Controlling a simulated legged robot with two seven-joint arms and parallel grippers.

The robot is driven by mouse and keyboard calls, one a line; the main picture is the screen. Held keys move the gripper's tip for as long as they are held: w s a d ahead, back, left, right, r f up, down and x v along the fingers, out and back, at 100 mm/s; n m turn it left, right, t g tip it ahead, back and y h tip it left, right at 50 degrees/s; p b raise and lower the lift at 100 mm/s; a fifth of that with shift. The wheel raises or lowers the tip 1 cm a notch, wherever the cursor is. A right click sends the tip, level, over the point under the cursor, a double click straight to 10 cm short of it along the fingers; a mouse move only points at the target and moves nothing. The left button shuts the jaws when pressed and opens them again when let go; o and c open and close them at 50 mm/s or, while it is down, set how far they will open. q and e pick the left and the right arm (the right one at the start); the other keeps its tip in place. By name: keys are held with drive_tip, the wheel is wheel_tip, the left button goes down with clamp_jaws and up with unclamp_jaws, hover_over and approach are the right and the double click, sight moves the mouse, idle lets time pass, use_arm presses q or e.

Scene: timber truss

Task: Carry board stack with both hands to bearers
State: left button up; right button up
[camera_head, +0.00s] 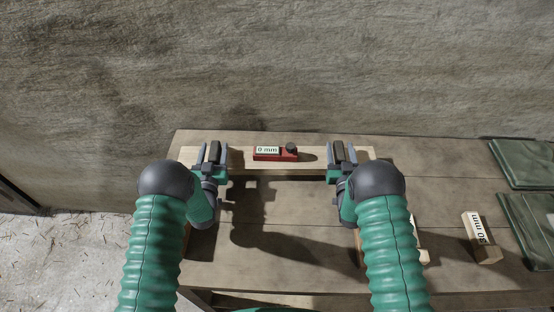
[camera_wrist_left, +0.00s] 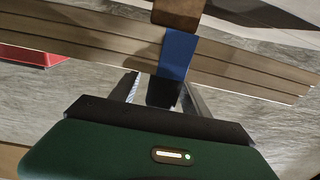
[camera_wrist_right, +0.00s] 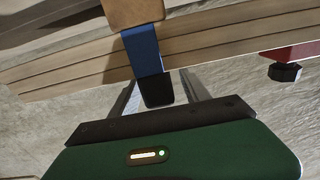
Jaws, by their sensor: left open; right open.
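The board stack (camera_head: 245,168), a pale, long layered bundle, lies along the back of the table by the wall. Its layered edge also shows in the left wrist view (camera_wrist_left: 235,75) and the right wrist view (camera_wrist_right: 215,45). My left gripper (camera_head: 213,153) is open at the stack's left part. My right gripper (camera_head: 342,153) is open at its right part. In each wrist view a blue strap, left (camera_wrist_left: 177,55) and right (camera_wrist_right: 142,48), with a brown upper part and black end, reaches between the open fingers. The bearers cannot be clearly made out; my arms hide part of the table.
A red block (camera_head: 290,155) labelled "0 mm", with a dark knob, sits at the stack between my grippers. A labelled wooden block (camera_head: 488,252) and green folded cloths (camera_head: 525,165) lie at the right. The table middle is clear, with shadows. The wall is close behind.

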use_arm(q)
drive_tip(key=shift+c, duration=0.4)
use_arm(e)
drive_tip(key=shift+c, duration=0.4)
use_arm(q)
clamp_jaws()
use_arm(e)
clamp_jaws()
